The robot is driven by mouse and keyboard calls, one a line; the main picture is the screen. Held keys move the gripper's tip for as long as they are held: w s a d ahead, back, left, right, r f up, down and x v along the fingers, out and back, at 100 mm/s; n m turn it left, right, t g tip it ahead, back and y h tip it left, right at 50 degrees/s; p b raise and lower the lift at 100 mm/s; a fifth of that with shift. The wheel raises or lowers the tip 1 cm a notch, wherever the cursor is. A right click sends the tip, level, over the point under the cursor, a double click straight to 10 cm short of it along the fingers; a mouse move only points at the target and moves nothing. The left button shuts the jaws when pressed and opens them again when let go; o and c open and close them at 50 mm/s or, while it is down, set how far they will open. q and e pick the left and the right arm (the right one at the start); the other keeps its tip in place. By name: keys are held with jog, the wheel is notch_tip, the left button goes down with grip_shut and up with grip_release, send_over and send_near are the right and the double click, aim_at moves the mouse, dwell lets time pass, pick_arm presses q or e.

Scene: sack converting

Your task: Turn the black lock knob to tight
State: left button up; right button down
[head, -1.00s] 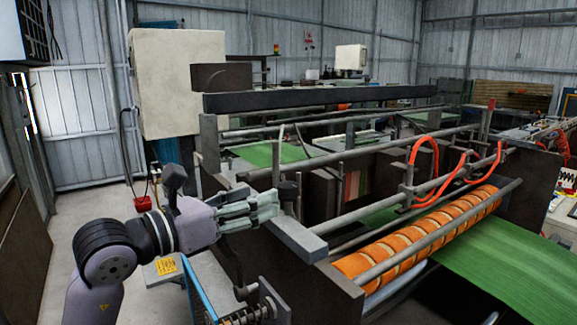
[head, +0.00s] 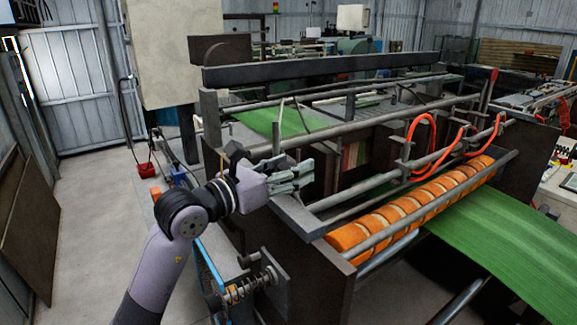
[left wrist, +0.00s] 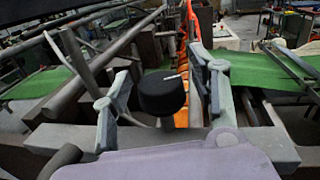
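The black lock knob (left wrist: 163,94) is a round dark cap on a short stem, with a white line on its top that points to the right in the left wrist view. It stands on the grey end bar (left wrist: 72,137) of the machine. My left gripper (left wrist: 160,68) is open, with one finger on each side of the knob. A gap shows at the left finger; contact at the right finger is unclear. In the head view my left gripper (head: 293,177) is over the end of the bar and the knob is hidden by the fingers. My right gripper is not in view.
Orange rollers (head: 411,212) and a green sheet (head: 510,255) lie to the right. Long grey rails (head: 375,187) and an orange hose (head: 411,150) run behind the gripper. A spring screw (head: 252,284) sits below it. Open floor (head: 85,225) is at the left.

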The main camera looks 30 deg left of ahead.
pick_arm(q)
jog(key=c, duration=1.2)
jog(key=shift+o, duration=0.2)
jog(key=shift+f, duration=0.1)
